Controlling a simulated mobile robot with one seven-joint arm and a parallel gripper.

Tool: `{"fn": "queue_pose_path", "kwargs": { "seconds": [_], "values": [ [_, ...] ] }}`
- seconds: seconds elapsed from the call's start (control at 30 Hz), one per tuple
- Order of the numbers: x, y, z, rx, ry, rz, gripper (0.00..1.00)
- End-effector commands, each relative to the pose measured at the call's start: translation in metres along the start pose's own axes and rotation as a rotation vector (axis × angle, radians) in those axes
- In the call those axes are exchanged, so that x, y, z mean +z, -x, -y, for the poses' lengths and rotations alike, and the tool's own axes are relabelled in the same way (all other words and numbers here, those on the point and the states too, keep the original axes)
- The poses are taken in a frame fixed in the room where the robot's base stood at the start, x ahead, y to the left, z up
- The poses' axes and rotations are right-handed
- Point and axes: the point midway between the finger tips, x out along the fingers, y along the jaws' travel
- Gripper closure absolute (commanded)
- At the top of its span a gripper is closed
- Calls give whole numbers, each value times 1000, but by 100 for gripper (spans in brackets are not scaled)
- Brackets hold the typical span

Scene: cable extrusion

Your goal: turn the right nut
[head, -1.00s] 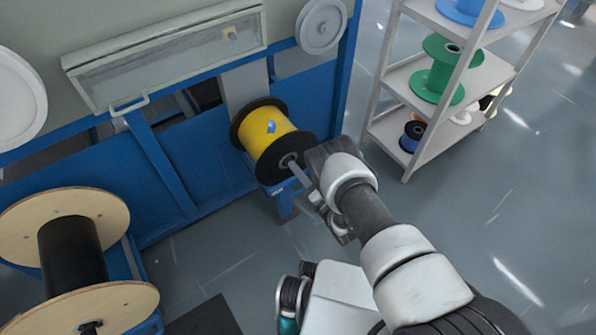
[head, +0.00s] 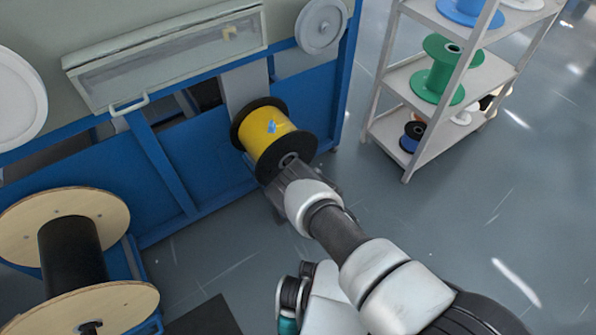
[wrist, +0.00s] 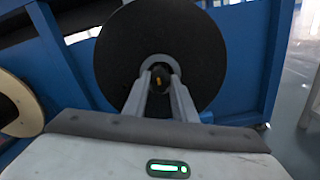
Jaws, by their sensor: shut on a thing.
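The yellow cable spool (head: 268,128) with black flanges sits at the blue machine in the head view. Its near black flange (wrist: 205,60) faces the wrist camera, with a grey ring at its hub. The nut (wrist: 160,77), small and dark, is at the centre of that hub. My gripper (wrist: 160,85) has both fingers at the hub, one on each side of the nut, and is shut on it.
The blue machine frame (head: 160,175) stands behind the spool. A wooden spool (head: 85,215) with black cable is at the lower left. A grey shelf (head: 440,130) with green and blue spools stands at the right. The floor between is clear.

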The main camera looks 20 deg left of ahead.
Motion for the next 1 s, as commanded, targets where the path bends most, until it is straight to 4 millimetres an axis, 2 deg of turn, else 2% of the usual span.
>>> {"fn": "queue_pose_path", "kwargs": {
  "seconds": [0.23,0.67,0.7,0.8,1.0],
  "values": [
    [1,-2,-1,3,59,3,98],
    [1,-1,-1,3,67,3,98],
    [1,-1,-1,3,67,3,74],
    [1,-1,-1,2,67,3,57],
    [0,0,0,1,66,1,57]
  ]
}}
